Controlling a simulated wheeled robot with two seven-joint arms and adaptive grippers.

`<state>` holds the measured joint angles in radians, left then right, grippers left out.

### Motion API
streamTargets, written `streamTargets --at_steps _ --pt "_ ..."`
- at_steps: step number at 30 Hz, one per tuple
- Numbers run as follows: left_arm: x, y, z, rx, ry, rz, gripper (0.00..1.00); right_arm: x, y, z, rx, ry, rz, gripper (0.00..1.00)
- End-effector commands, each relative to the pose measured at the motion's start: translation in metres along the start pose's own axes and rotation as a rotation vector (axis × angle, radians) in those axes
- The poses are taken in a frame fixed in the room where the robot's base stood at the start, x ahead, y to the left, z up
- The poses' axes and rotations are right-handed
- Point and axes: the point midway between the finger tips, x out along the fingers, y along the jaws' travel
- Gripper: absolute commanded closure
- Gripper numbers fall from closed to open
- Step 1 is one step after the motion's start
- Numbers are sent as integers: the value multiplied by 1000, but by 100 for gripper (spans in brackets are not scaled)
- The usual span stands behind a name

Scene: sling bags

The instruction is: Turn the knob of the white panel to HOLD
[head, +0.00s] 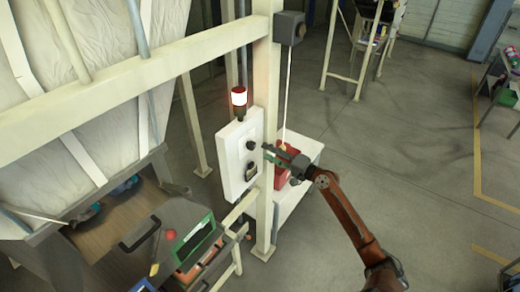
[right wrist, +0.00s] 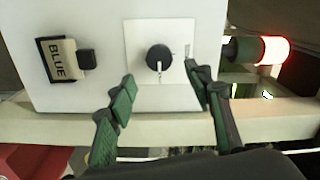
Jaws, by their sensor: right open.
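The white panel (head: 230,172) is mounted on a cream post, its face towards my right gripper. In the right wrist view, the black round knob (right wrist: 158,58) sits on a square white plate (right wrist: 142,36) on the panel. A white pointer mark on the knob points down in that picture. The plate's markings are too small to read. My right gripper (right wrist: 160,76) is open, its green-padded fingers spread to either side below the knob, apart from it. In the head view, the right gripper (head: 267,153) is just right of the panel's face. My left gripper is not in view.
A dark block with a tag reading BLUE (right wrist: 62,60) sits on the panel beside the knob plate. A lit red and white beacon (head: 239,98) stands above the panel. A cream post (head: 265,210) and a white stand with a red bin (head: 284,175) are close by.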

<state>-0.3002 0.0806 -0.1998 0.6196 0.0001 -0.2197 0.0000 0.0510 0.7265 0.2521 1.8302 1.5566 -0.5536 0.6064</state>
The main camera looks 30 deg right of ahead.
Motion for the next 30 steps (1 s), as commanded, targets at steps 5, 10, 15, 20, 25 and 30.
streamTargets --at_steps 5,10,15,20,25,30 --pt "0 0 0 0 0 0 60 -34 1 0 -1 1 2 53" --pt "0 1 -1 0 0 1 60 -52 0 0 0 0 0 53" --pt "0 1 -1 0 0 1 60 -57 0 0 -1 0 0 53" --pt "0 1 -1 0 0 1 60 -57 0 0 0 0 0 53" --pt "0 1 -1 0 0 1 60 -57 0 0 0 0 0 53" --pt "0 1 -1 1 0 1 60 -57 1 0 0 1 1 53"
